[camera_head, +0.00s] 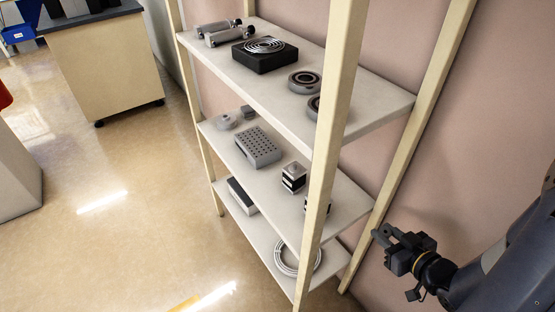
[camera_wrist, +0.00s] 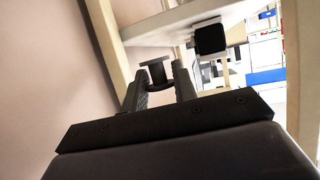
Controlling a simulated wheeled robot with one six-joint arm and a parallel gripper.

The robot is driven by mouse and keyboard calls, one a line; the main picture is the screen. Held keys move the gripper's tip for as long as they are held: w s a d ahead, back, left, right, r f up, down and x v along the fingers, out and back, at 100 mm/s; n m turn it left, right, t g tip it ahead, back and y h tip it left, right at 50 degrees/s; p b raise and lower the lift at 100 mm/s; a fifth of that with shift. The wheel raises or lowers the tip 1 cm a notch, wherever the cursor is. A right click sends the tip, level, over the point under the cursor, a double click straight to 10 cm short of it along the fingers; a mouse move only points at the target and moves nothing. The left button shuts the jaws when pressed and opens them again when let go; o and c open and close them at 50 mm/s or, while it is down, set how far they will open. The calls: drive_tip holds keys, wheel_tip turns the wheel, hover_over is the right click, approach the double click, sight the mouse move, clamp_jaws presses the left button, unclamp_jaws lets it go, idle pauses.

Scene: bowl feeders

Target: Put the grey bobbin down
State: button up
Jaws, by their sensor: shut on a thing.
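My gripper (camera_head: 380,236) is at the right in the head view, beside the right end of the shelf rack and apart from its posts. In the wrist view my gripper (camera_wrist: 160,85) is shut on the grey bobbin (camera_wrist: 157,74), which looks dark there. The bobbin shows a wide flange at the top and a narrower middle between the two fingers. It is held in the air, clear of any board. In the head view I cannot make out the bobbin against the dark fingers.
The rack's top board (camera_head: 375,106) holds cylinders, a coil on a black block and rings. The middle board (camera_head: 345,205) holds a perforated block (camera_head: 257,147) and a motor (camera_head: 293,177). The bottom board (camera_head: 262,232) holds a box and a white coil. A front post (camera_head: 335,90) hides part.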

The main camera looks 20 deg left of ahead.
drive_tip(key=shift+d+f+n+g+y, duration=0.1)
drive_tip(key=shift+f+n+g+y, duration=0.2)
drive_tip(key=shift+f, duration=0.05)
drive_tip(key=b, duration=0.2)
hover_over(340, 200)
drive_tip(key=shift+s, duration=0.2)
drive_tip(key=shift+w+f+b, duration=0.15)
drive_tip(key=shift+f+b, duration=0.2)
drive_tip(key=shift+f, duration=1.4)
drive_tip(key=shift+f, duration=0.15)
drive_tip(key=o, duration=1)
